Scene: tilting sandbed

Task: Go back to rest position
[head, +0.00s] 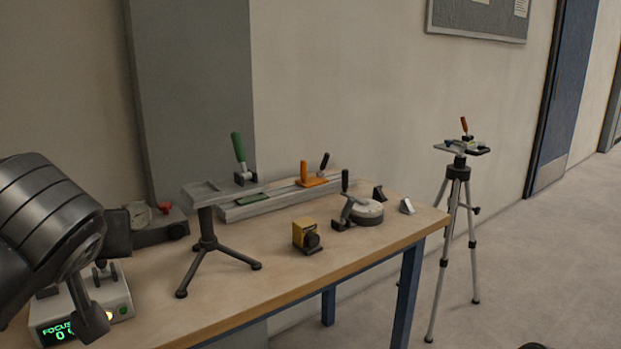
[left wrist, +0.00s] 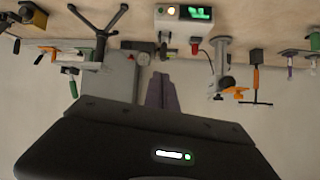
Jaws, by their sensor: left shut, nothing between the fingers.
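My left arm comes in at the left edge of the head view, dark and bulky, above the near left end of the wooden table (head: 235,295). In the left wrist view, which shows the scene upside down, my left gripper (left wrist: 161,78) has its fingers together, with nothing between them. Its dark body with a lit green indicator fills the bottom of that view. My right gripper cannot be made out in either view.
The table holds a small tripod (head: 207,245), a yellow block device (head: 305,235), a rail with green and orange handles, and a green-lit display box (head: 110,300) close to my left arm. A tall tripod (head: 459,210) stands on the floor right of the table.

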